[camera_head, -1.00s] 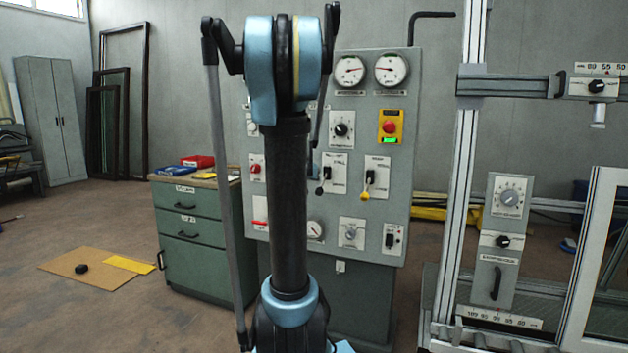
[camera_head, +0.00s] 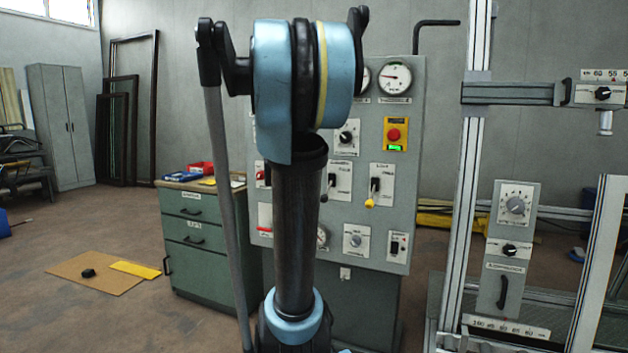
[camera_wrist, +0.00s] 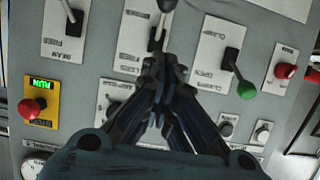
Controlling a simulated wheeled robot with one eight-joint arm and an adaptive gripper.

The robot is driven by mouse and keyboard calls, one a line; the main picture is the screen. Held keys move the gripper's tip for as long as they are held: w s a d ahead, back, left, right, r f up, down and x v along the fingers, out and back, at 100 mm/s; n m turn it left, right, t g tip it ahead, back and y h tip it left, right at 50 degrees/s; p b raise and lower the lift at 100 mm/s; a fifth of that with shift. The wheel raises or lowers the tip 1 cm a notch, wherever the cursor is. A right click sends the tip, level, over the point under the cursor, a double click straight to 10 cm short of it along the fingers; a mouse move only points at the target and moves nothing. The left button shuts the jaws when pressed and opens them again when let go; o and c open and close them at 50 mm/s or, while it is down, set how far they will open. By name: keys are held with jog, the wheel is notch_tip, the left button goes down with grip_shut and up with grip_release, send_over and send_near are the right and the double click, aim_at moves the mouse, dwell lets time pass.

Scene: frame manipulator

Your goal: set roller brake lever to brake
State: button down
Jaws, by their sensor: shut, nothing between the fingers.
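In the wrist view, which shows the panel upside down, a dark-handled lever (camera_wrist: 158,38) stands on the middle white plate (camera_wrist: 132,45). It is likely the roller brake lever, but its label is not readable. Its grey-black knob is at the top edge of that view. My gripper (camera_wrist: 160,62) is shut and empty, its fingertips close over the lever's base; contact cannot be told. In the head view the black middle lever (camera_head: 328,186) shows just right of my arm, hanging downward. My gripper is hidden there behind my arm.
Beside it are the beam lever (camera_wrist: 72,12) and a green-knobbed clamps lever (camera_wrist: 240,78). A red stop button on a yellow box (camera_wrist: 38,103) and another red knob (camera_wrist: 286,71) are near. A drawer cabinet (camera_head: 205,235) stands left; an aluminium frame (camera_head: 463,200) stands right.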

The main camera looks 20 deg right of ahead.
jog(key=shift+f+v, duration=0.2)
jog(key=shift+v, duration=0.85)
jog(key=shift+f+v, duration=0.2)
jog(key=shift+v, duration=0.85)
jog(key=shift+s+a, duration=0.1)
jog(key=shift+s, duration=0.05)
jog(key=s+a+f+n+g+y, duration=0.3)
jog(key=s+a+f+n+y, duration=0.1)
jog(key=s+a+f, duration=0.6)
jog(key=s+a+f+n+g+y, duration=0.4)
jog(key=s+a+f, duration=0.7)
jog(key=s+f, duration=0.5)
jog(key=s+n+y, duration=0.1)
jog(key=s+y, duration=0.1)
jog(key=shift+s+a+f, duration=0.2)
jog(key=shift+s+f, duration=0.1)
